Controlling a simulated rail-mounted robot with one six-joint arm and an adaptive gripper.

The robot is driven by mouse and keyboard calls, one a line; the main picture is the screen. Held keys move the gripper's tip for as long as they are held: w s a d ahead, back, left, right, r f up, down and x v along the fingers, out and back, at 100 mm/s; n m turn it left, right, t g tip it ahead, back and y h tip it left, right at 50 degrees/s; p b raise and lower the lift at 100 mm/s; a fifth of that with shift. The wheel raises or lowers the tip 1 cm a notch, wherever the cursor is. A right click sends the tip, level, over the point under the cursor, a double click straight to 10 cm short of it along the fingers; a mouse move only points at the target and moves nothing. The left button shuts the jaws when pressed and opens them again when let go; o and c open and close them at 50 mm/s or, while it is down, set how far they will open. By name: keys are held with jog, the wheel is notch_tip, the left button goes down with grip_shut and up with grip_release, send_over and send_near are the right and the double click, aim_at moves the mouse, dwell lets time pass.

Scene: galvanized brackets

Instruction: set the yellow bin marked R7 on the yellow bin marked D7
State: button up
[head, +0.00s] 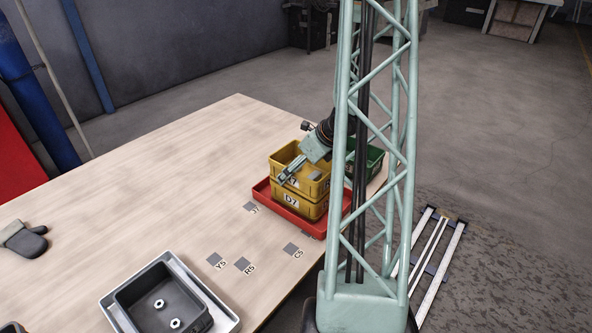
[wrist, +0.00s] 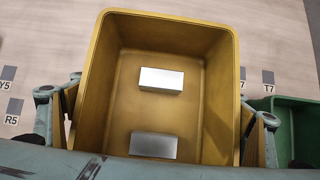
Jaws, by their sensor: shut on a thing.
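The upper yellow bin (head: 313,190) is upright on top of the yellow bin marked D7 (head: 312,210) in the head view. I see no clear gap between them. The upper bin's label is partly covered by my gripper (head: 294,173); only a 7 reads clearly. In the wrist view the upper bin (wrist: 215,90) shows from above with two light metal blocks (wrist: 161,79) on its floor. My gripper (wrist: 158,122) has a finger at each side of this bin and is shut on it. The lower bin is hidden in the wrist view.
The lower bin stands in a red tray (head: 262,193) near the table's edge. A green bin (head: 375,166) is close on the right. A dark bin (head: 140,290) with white nuts sits in a grey tray at the front. A glove (head: 22,241) lies far left. The middle table is clear.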

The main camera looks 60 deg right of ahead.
jog(key=shift+f+b, duration=0.55)
jog(key=shift+b, duration=0.1)
jog(key=o, duration=0.8)
jog(key=shift+r, duration=0.15)
jog(key=shift+r+p, duration=0.65)
jog(key=shift+p, duration=0.45)
jog(key=p+v, duration=0.3)
jog(key=v, duration=0.8)
jog(key=shift+s+a+r, duration=0.1)
jog(key=shift+s+r, duration=0.15)
